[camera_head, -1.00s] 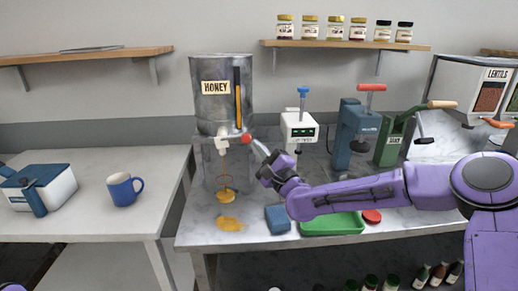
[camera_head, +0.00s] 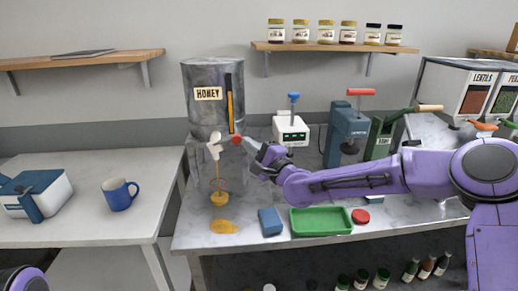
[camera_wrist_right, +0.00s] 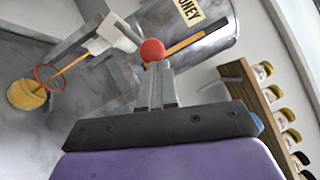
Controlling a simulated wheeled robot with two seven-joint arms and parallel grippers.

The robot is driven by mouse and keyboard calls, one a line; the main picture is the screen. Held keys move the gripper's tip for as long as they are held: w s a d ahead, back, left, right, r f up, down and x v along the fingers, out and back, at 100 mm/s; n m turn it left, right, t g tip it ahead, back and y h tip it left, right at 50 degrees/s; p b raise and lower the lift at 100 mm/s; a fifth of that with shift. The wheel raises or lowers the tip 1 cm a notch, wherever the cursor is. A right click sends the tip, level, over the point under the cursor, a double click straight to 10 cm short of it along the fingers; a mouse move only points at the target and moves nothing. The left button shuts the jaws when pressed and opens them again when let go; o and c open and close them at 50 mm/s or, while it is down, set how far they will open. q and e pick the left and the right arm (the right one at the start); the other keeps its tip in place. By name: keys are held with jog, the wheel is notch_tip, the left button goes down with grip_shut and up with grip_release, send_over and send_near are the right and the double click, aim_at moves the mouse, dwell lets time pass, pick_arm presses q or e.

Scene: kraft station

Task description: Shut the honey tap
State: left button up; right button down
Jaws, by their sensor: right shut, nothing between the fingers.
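The grey metal honey drum (camera_head: 205,115) with a HONEY label stands on a frame at the back left of the workbench. Its white tap (camera_head: 214,152) has a red ball knob (camera_head: 237,141) on its right. A thin amber honey stream runs from the tap down through a red ring to a yellow mound (camera_head: 220,199). My right gripper (camera_head: 247,143) is shut and empty, its tips at the red knob. In the right wrist view the fingertips (camera_wrist_right: 155,76) sit just below the knob (camera_wrist_right: 153,50); whether they touch is unclear. My left gripper is out of view.
A honey puddle (camera_head: 224,227), a blue block (camera_head: 270,222), a green tray (camera_head: 319,228) and a red lid (camera_head: 361,216) lie on the bench front. A white device (camera_head: 291,131) and blue press (camera_head: 346,130) stand behind my right arm. A blue mug (camera_head: 119,194) stands on the left table.

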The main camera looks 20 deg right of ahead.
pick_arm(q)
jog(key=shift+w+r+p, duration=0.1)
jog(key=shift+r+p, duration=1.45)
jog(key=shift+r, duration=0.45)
pick_arm(e)
jog(key=w+a+r+n+g, duration=0.1)
jog(key=a+r, duration=0.4)
jog(key=r, duration=0.3)
jog(key=shift+a+n, duration=0.3)
jog(key=shift+w, duration=0.15)
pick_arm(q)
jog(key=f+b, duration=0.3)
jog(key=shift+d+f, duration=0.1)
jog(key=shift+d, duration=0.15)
pick_arm(e)
jog(key=s+d+r, duration=0.2)
jog(key=s+d, duration=0.5)
jog(key=s, duration=0.3)
jog(key=shift+s+d+r, duration=0.15)
jog(key=shift+s+d, duration=0.1)
jog(key=shift+s, duration=0.05)
